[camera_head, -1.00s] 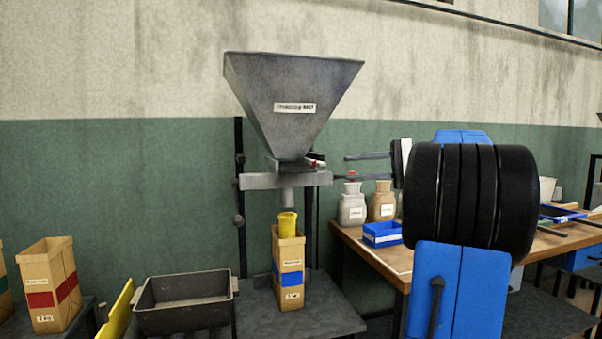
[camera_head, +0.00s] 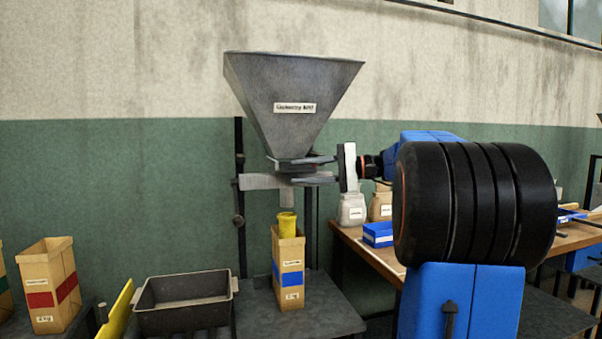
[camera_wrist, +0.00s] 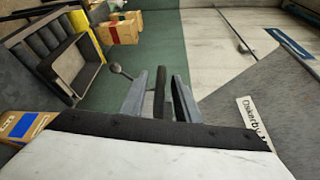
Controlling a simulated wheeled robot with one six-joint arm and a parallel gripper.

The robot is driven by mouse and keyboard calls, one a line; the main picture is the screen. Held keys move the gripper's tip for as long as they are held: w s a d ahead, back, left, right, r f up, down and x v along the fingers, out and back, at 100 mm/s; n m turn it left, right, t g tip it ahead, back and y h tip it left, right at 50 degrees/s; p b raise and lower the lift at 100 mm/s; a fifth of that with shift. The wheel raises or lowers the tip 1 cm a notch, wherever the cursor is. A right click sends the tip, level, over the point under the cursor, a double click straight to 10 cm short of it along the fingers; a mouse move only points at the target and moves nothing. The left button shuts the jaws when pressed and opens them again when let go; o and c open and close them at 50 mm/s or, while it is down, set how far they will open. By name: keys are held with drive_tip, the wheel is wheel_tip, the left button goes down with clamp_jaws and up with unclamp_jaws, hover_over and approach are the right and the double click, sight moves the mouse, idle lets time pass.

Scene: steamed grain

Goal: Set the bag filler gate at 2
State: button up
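The bag filler is a grey metal hopper (camera_head: 295,85) with a label, on a stand with a spout over a bag. Its gate is at the throat (camera_head: 290,165), largely behind my fingers. My gripper (camera_head: 312,170) reaches in from the right, its two fingers one above the other at the throat. In the wrist view my gripper (camera_wrist: 160,97) has its fingers apart, with a dark bar (camera_wrist: 160,92) between them, seemingly the gate handle. I cannot tell whether they touch it. The hopper side (camera_wrist: 285,90) is at the right there. No gate scale or number is readable.
A tan bag (camera_head: 289,270) with a blue band and yellow top stands under the spout. A dark tray (camera_head: 185,305) and a red-banded bag (camera_head: 48,288) are to the left.

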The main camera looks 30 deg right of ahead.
drive_tip(key=shift+w+a, duration=0.2)
drive_tip(key=shift+a, duration=0.05)
drive_tip(key=shift+c, duration=0.6)
clamp_jaws()
drive_tip(key=shift+w+d, duration=0.1)
drive_tip(key=shift+w, duration=0.1)
drive_tip(key=shift+o, duration=0.6)
unclamp_jaws()
drive_tip(key=v, duration=1.7)
drive_tip(key=shift+s+d, duration=0.15)
drive_tip(key=shift+f, duration=0.1)
